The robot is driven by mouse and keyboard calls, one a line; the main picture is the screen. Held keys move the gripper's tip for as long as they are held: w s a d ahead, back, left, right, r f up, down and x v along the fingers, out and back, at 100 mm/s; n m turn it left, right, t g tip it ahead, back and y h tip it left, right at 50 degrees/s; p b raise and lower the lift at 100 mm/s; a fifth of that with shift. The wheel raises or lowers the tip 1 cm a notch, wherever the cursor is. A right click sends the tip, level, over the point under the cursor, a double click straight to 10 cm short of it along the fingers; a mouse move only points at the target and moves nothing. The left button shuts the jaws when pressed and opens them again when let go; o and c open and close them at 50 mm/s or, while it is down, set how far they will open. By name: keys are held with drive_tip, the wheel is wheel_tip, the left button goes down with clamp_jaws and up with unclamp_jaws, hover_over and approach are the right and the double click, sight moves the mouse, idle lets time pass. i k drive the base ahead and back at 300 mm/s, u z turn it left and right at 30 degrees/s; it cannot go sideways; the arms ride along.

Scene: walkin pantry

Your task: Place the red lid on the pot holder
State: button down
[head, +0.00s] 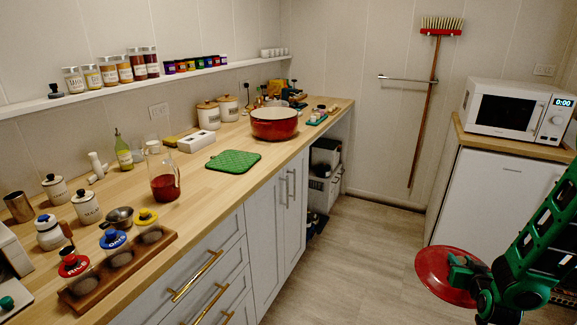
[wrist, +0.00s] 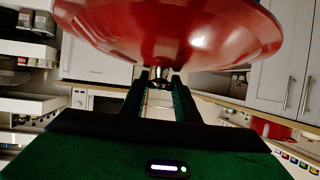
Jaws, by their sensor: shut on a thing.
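The red lid (head: 440,275) is held in my gripper (head: 470,277) at the lower right of the head view, above the floor and away from the counter. In the wrist view the lid (wrist: 180,30) fills the top, and my gripper (wrist: 160,85) is shut on its metal knob (wrist: 158,76). The lid looks tilted in the head view. The green quilted pot holder (head: 233,160) lies flat and bare on the wooden counter. The red pot (head: 274,124) stands open on the counter behind it.
A glass pitcher of red liquid (head: 164,178) stands left of the pot holder. A white box (head: 199,142) and canisters (head: 208,116) stand behind it. A wooden rack of jars (head: 118,268) is at the near counter edge. The floor (head: 345,255) between counter and microwave cabinet is clear.

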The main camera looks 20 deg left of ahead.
sight(232, 160)
drive_tip(key=k, duration=1.3)
drive_tip(key=u, duration=0.5)
drive_tip(key=i, duration=1)
drive_tip(key=z, duration=0.1)
